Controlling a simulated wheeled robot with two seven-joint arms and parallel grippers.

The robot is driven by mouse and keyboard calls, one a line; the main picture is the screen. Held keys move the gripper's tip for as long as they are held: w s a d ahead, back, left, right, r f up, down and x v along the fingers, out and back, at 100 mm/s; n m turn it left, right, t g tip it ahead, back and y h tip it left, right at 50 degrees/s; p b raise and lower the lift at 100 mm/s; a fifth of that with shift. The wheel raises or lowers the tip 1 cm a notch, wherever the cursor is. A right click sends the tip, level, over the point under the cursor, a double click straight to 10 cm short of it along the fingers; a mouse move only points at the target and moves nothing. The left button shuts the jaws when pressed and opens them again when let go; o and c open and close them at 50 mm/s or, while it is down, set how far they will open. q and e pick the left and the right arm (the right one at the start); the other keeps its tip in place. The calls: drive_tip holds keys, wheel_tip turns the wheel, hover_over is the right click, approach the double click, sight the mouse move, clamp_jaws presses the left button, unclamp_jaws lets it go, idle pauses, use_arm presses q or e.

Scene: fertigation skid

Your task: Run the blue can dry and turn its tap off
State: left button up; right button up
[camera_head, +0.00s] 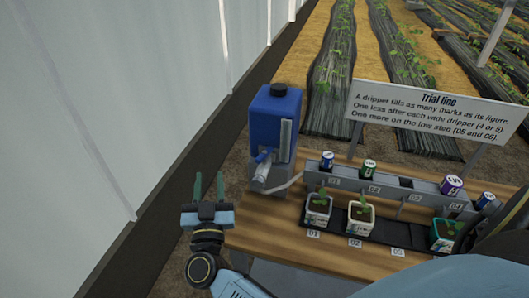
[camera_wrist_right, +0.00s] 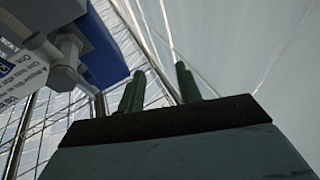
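The blue can (camera_head: 268,118) with a black cap stands upright on a grey stand at the table's left end. A pale strip runs down its front. Its tap (camera_head: 260,172) juts from the lower front, with a small blue handle (camera_head: 263,157) on top. My right gripper (camera_head: 209,186) is left of the can, fingers up, apart from the tap and empty. In the right wrist view its two green fingers (camera_wrist_right: 160,88) are parted with nothing between them; part of the blue can (camera_wrist_right: 103,45) and a pale fitting show upper left. Whether water runs cannot be told. My left gripper is out of view.
A grey rail (camera_head: 345,182) with several labelled drippers stands right of the can. Potted plants (camera_head: 360,217) sit below it on a dark tray. A "Trial line" sign (camera_head: 440,118) stands behind. A pale wall (camera_head: 110,110) is on the left.

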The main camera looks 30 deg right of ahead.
wheel_tip(320, 180, up, 2)
drive_tip(key=s+d+m+g+h, duration=0.2)
drive_tip(key=d+m+g+h, duration=0.1)
drive_tip(key=m+g+h, duration=0.25)
drive_tip(key=m+g, duration=0.2)
drive_tip(key=g, duration=0.5)
approach(272, 146)
drive_tip(key=shift+h, duration=0.45)
drive_tip(key=x, duration=0.4)
drive_tip(key=f+x, duration=0.1)
drive_tip(key=x, duration=0.2)
drive_tip(key=shift+w+a, duration=0.1)
drive_tip(key=shift+w, duration=0.05)
clamp_jaws()
